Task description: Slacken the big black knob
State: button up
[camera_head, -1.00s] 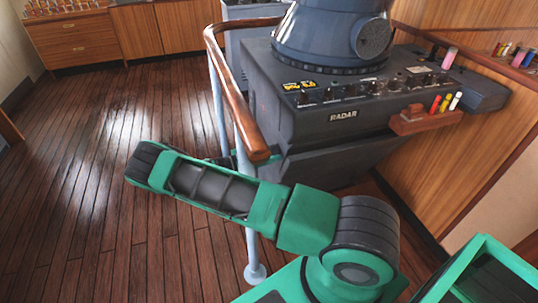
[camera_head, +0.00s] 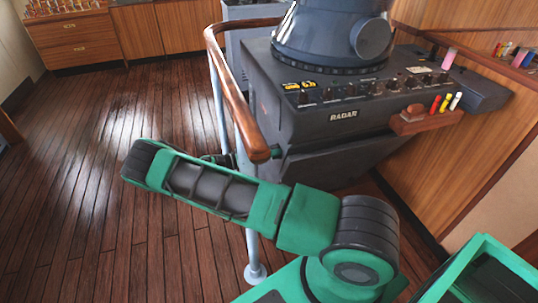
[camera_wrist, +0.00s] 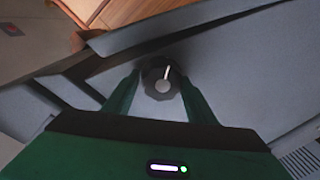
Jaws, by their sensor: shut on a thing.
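The big black knob (camera_wrist: 160,82) is in the wrist view, with a faceted rim, a grey centre and a white pointer line that points up and slightly right. It sits on a grey panel face. My gripper (camera_wrist: 161,90) is shut on it, one green finger at its left side and one at its right. The finger contact is partly dark and hard to see.
The curved wooden handrail (camera_head: 236,88) on pale posts stands close to my arm, left of the radar console (camera_head: 335,120). A row of small knobs (camera_head: 362,90) lines the console's top. Markers in a wooden holder (camera_head: 413,122) are at its right. The floor at left is clear.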

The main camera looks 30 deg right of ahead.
jog(key=n, duration=0.8)
jog(key=n+g, duration=0.1)
jog(key=n, duration=0.7)
jog(key=f+n+g, duration=0.1)
jog(key=n, duration=0.7)
jog(key=shift+w+n, duration=0.1)
jog(key=shift+n, duration=0.3)
jog(key=shift+y, duration=0.3)
jog(key=o, duration=0.9)
jog(key=shift+r, duration=0.1)
jog(key=shift+o, duration=0.2)
jog(key=shift+w, duration=0.1)
